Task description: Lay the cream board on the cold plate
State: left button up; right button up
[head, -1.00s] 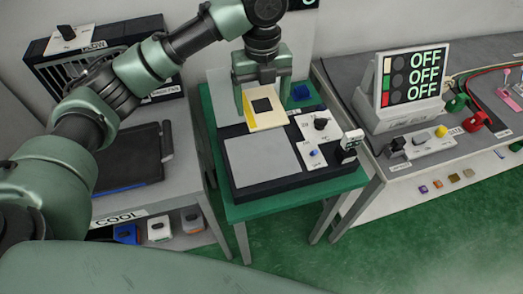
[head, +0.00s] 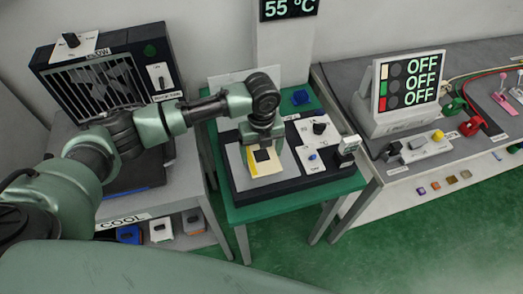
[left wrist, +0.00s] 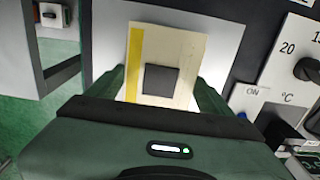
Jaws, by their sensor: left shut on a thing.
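The cream board (head: 267,168) has a yellow strip along one side and a dark square in its middle. My left gripper (head: 263,143) is shut on it from above, a finger at either side. The board is over the pale grey plate (head: 236,166) of a dark unit on the green table. In the left wrist view the board (left wrist: 186,52) lies within the outline of the plate (left wrist: 223,60), between my fingers (left wrist: 163,95). I cannot tell whether it touches the plate. My right gripper is not in view.
A white panel with knobs (head: 318,130) is right of the plate. A display (head: 289,8) reads 55 °C. A panel (head: 410,82) reading OFF stands on the right bench.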

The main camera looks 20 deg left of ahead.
aim_at(262, 156)
pick_arm(q)
jog(key=shift+f, duration=0.15)
jog(key=o, duration=1.3)
jog(key=shift+o, duration=0.2)
jog(key=shift+r, duration=0.45)
notch_tip(262, 156, up, 11)
jog(key=b, duration=0.2)
jog(key=shift+r, duration=0.15)
jog(key=shift+s, duration=0.1)
